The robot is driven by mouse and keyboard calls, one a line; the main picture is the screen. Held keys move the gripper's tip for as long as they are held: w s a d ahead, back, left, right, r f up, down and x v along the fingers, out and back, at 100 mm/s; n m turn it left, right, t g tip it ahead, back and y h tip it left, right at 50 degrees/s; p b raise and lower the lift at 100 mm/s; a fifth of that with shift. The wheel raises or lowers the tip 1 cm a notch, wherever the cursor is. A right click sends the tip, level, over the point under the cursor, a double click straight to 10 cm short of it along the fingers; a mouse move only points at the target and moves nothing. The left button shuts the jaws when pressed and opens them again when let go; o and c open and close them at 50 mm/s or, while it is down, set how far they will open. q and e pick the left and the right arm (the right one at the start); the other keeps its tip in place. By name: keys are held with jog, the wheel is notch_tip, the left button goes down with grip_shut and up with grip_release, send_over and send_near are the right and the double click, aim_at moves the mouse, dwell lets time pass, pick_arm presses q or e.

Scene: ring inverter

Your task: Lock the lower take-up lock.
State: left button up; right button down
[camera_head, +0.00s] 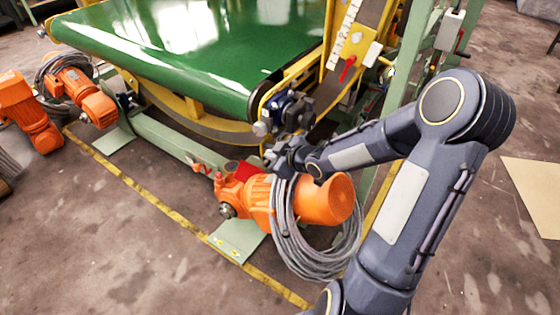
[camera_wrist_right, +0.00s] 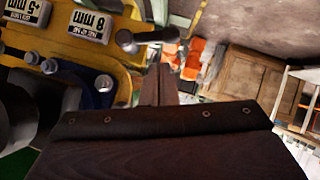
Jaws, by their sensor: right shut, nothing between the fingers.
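My right gripper (camera_head: 276,156) reaches in from the right, close below the dark blue bearing block (camera_head: 291,110) at the belt's near corner. In the wrist view its narrow fingers (camera_wrist_right: 168,62) are together and empty. A dark rod with a round end (camera_wrist_right: 148,38) lies just beyond the fingertips; I cannot tell whether they touch, or whether this is the lower take-up lock. A red handle (camera_head: 347,68) sits higher on the yellow frame. My left gripper is out of view.
An orange motor (camera_head: 325,200) with a coiled grey cable (camera_head: 285,245) stands directly below my right gripper. The green conveyor belt (camera_head: 200,45) lies behind it. More orange motors (camera_head: 95,105) are at the left. The floor at front left is clear.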

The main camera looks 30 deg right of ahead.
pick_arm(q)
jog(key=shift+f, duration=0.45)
pick_arm(e)
jog(key=shift+w+d+f, duration=0.15)
jog(key=shift+d+f, duration=0.05)
jog(key=shift+f, duration=0.3)
jog(key=shift+w+d+f, duration=0.15)
jog(key=shift+f, duration=0.3)
pick_arm(q)
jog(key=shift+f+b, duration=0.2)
jog(key=shift+b, duration=0.25)
pick_arm(e)
jog(key=shift+f, duration=0.15)
